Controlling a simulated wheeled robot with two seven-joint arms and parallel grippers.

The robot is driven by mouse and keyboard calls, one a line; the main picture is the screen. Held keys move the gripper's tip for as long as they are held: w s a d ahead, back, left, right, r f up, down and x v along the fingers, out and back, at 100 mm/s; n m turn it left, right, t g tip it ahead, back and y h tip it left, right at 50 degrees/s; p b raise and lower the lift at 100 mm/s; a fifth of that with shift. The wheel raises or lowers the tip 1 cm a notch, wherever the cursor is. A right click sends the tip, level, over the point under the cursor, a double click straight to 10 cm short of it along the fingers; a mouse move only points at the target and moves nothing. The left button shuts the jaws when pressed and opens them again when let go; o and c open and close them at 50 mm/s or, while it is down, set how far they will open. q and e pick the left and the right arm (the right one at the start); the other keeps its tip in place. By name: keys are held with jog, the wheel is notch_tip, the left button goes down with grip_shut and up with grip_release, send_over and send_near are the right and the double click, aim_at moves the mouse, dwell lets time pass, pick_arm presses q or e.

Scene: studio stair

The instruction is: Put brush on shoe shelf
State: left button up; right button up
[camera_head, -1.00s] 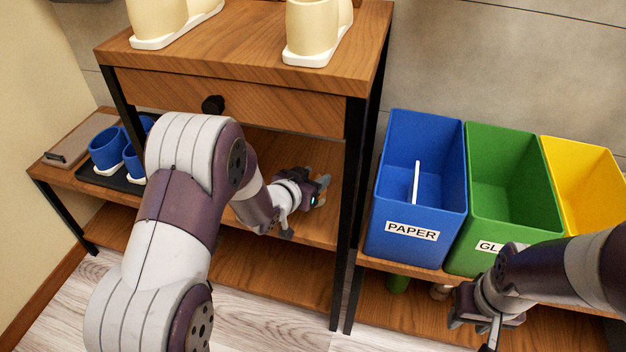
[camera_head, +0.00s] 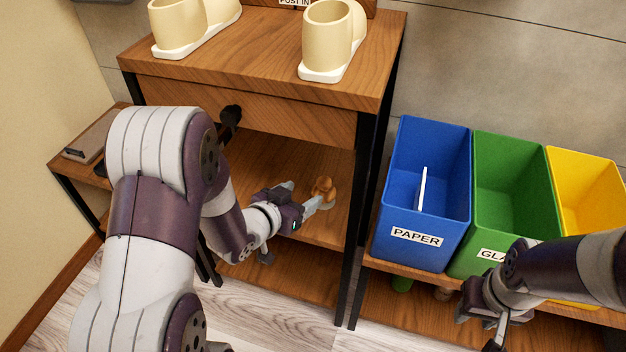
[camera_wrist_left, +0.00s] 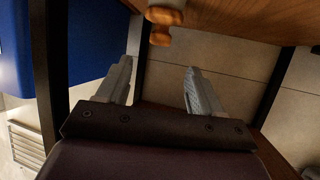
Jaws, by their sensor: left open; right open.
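A small orange-brown wooden object, likely the brush (camera_head: 323,187), stands on the middle board of the wooden shelf unit (camera_head: 285,160), near its right front leg. My left gripper (camera_head: 302,200) is open just left of and in front of it, with fingertips close to its base. Whether they touch is unclear. In the left wrist view the open fingers (camera_wrist_left: 161,82) have nothing between them, and the orange-brown object (camera_wrist_left: 164,18) is at the top edge, beyond the tips. My right gripper (camera_head: 480,320) is open and empty, low in front of the green bin.
Cream boots (camera_head: 325,40) stand on the unit's top. A drawer with a dark knob (camera_head: 231,115) overhangs the middle board. The unit's black legs flank the opening. Blue (camera_head: 412,215), green (camera_head: 480,225) and yellow (camera_head: 590,190) bins stand right.

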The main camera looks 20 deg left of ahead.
pick_arm(q)
jog(key=s+n+g+y, duration=0.3)
jog(key=s+g, duration=0.8)
jog(key=s, duration=0.5)
jog(key=shift+s+g+y, duration=0.3)
jog(key=shift+s+y, duration=0.05)
jog(key=shift+y, duration=0.15)
